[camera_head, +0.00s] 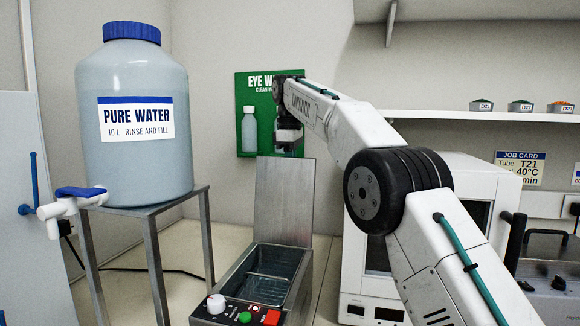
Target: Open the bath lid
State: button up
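The bath (243,290) is a metal box on the bench at lower centre, with its basin uncovered and a metal tray or rack (268,290) inside. Its lid (285,200) is a flat grey metal panel standing upright at the back of the basin, so the bath is open. My gripper (289,150) points down at the top edge of the lid, in front of the green eye wash board. Its fingertips are small and dark here. I cannot tell whether they touch the lid or how far apart they are.
A PURE WATER jug (135,165) with a tap stands on a metal stand at left. The green eye wash board (255,85) hangs on the wall behind my gripper. A white machine (465,185) stands at right, partly behind my arm. A shelf with small bins (520,107) is at upper right.

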jog(key=o, duration=0.3)
jog(key=shift+w+d+f, duration=0.25)
jog(key=shift+w+d, duration=0.1)
jog(key=shift+w, duration=0.2)
jog(key=shift+s+a+r, duration=0.1)
jog(key=shift+s+a, duration=0.05)
jog(key=shift+a, duration=0.1)
jog(key=shift+s, duration=0.15)
